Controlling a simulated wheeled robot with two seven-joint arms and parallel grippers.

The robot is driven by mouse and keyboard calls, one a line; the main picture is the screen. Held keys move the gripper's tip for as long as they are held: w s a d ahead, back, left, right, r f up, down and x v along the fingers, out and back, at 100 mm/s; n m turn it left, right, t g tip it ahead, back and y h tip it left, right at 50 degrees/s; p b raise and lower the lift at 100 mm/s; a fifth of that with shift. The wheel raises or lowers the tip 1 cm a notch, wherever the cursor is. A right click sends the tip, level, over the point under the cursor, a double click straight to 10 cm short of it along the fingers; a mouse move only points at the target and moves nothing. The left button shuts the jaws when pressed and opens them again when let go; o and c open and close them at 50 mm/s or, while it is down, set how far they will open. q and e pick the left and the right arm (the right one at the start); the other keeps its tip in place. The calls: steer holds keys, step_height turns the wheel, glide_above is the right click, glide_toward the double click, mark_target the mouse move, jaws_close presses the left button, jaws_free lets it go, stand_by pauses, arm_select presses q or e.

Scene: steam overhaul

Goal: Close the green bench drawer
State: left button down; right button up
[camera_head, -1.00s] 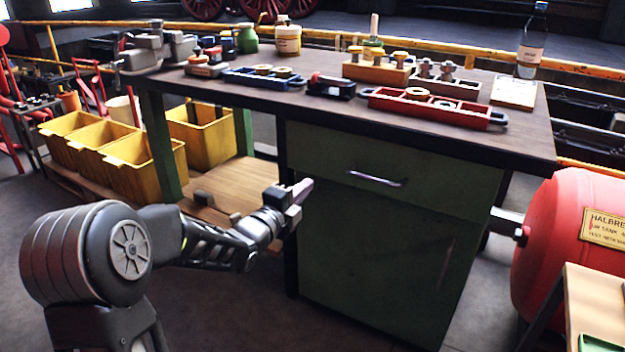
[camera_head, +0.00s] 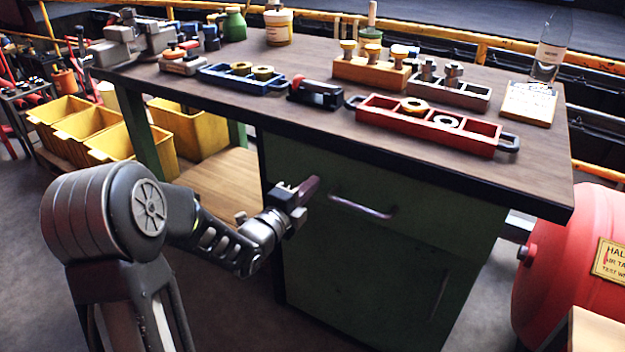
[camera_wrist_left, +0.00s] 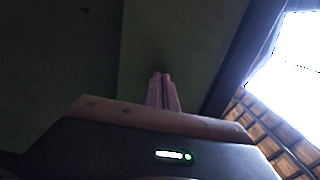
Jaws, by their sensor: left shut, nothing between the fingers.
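The green bench drawer (camera_head: 400,197) is under the right part of the wooden workbench top, above a green cupboard panel. Its pale metal handle (camera_head: 362,207) runs across the front. The drawer front looks nearly in line with the panel below; I cannot tell if a small gap is left. My left gripper (camera_head: 310,188) is shut and empty, with its fingertips by the left part of the drawer front, left of the handle. In the left wrist view the shut fingers (camera_wrist_left: 162,92) point at a dark green surface; contact is unclear. My right gripper is not in view.
The bench top (camera_head: 310,125) overhangs the drawer and carries a red tray (camera_head: 425,132), a blue tray (camera_head: 240,80) and a bottle (camera_head: 553,45). Yellow bins (camera_head: 190,135) stand at the left. A red tank (camera_head: 565,270) is at the right. Floor before the bench is clear.

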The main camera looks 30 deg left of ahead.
mark_target(320, 174)
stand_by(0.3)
